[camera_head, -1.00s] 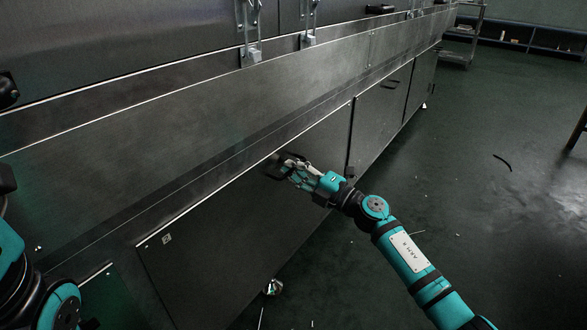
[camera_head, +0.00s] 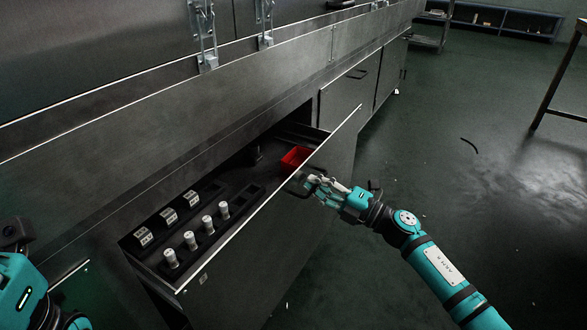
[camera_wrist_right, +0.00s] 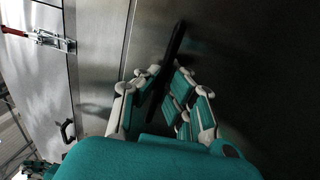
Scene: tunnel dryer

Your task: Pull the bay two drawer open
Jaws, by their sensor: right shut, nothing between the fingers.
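The bay two drawer (camera_head: 265,262) stands pulled out from the dark metal dryer, with its interior showing. Its dark bar handle (camera_head: 296,184) is on the front near the right end; the handle also shows in the right wrist view (camera_wrist_right: 176,45). My right gripper (camera_head: 312,186) is at this handle. In the right wrist view its fingers (camera_wrist_right: 160,88) lie to either side of the bar, and it is shut without a grip on anything. The exact contact is hard to see. Only part of my left arm shows at the lower left; its gripper is out of view.
Inside the drawer are a red bin (camera_head: 296,157), several pale cylinders (camera_head: 190,241) and small blocks (camera_head: 168,216). A closed panel with a handle (camera_head: 357,74) is beyond it. Latches (camera_head: 204,35) hang above. The floor to the right (camera_head: 460,200) is mostly clear.

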